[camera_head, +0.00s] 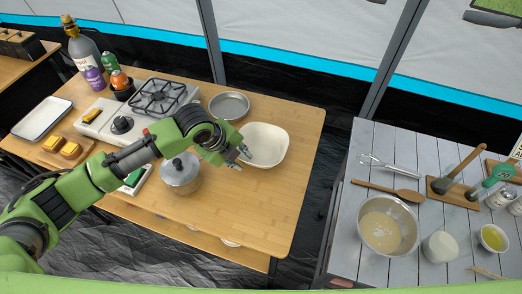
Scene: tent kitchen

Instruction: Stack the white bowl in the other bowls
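The white bowl (266,143) stands upright on the wooden table, right of its middle, and looks empty. My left gripper (242,157) is at the bowl's near left rim. Its fingers look spread apart, with one fingertip at or over the rim; I cannot tell whether it touches. A round grey metal dish (229,105) sits just behind the white bowl to the left. Pale rims (230,243) show partly on the shelf under the table; what they belong to is mostly hidden. My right gripper is not in view.
A lidded metal pot (180,173) stands close below my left forearm. A gas stove (140,108), bottles (84,50) and a white tray (42,118) are at left. The wooden table's front right (255,205) is clear. A grey side table (345,235) holds a mixing bowl (388,226).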

